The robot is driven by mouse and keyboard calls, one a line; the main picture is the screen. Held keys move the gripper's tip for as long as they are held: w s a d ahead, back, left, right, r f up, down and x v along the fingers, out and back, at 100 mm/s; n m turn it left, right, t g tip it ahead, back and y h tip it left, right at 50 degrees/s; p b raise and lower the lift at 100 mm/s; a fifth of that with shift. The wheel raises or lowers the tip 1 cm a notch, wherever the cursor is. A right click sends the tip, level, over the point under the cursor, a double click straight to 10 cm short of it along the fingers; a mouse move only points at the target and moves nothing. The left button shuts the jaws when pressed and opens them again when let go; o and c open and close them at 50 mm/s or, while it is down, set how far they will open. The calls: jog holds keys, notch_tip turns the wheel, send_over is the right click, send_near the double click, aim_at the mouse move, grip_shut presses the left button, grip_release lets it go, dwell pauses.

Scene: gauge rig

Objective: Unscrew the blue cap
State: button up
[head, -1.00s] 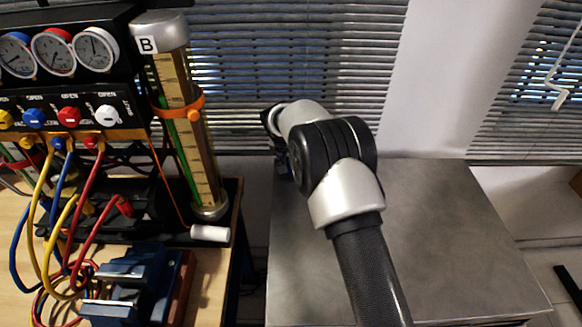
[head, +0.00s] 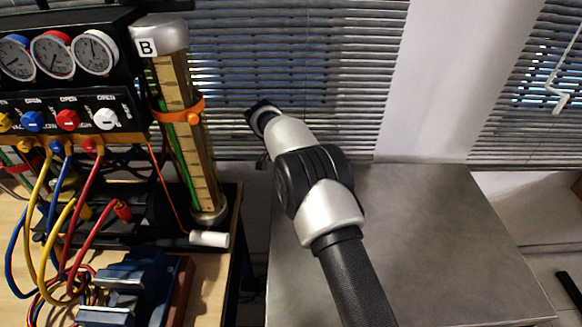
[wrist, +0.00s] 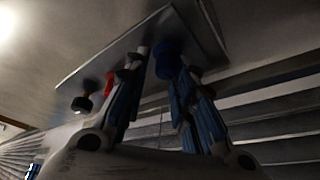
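A blue cap (wrist: 168,60) shows in the wrist view on a flat grey plate (wrist: 125,48), between and beyond my fingertips. My gripper (wrist: 165,75) has its two fingers spread, with a gap between the tips. I cannot tell whether either finger touches the cap. In the head view my gripper is not clearly seen; the dark end of my arm (head: 263,114) is right of the tube column. A blue knob (head: 33,121) and a blue fitting (head: 57,146) are on the gauge rig. I cannot tell which of these, if any, is the cap in the wrist view.
The wrist view shows a red part (wrist: 109,84) and a dark knob (wrist: 83,102) left of the cap. In the head view, a tube column (head: 187,130) marked B, hoses (head: 90,195) and a blue vise (head: 140,285) are at left. A grey tabletop (head: 440,240) is clear.

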jog(key=shift+d+f, duration=0.15)
grip_shut()
